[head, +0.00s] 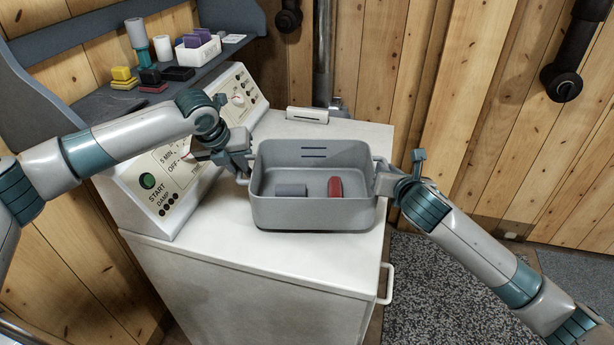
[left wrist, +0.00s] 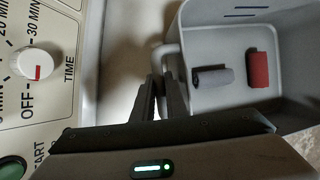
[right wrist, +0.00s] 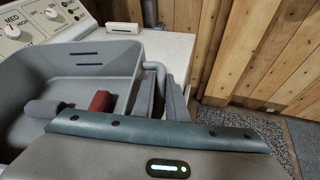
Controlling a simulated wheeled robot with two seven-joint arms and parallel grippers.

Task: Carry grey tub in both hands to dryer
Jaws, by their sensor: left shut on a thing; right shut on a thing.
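The grey tub (head: 315,214) is over the white top of the dryer (head: 270,270), level and upright. In it lie a grey rolled cloth (head: 291,190) and a red rolled cloth (head: 335,187); both also show in the left wrist view. My left gripper (head: 246,168) is shut on the tub's left handle, which shows in the left wrist view (left wrist: 165,62). My right gripper (head: 384,178) is shut on the tub's right handle, which shows in the right wrist view (right wrist: 158,75). Whether the tub's base touches the dryer top is hard to tell.
The dryer's sloped control panel (head: 165,183) with knobs and a green button stands just left of the tub. A small white object (head: 307,115) lies at the back of the top. A dark shelf (head: 100,112) with blocks and a white box is above left.

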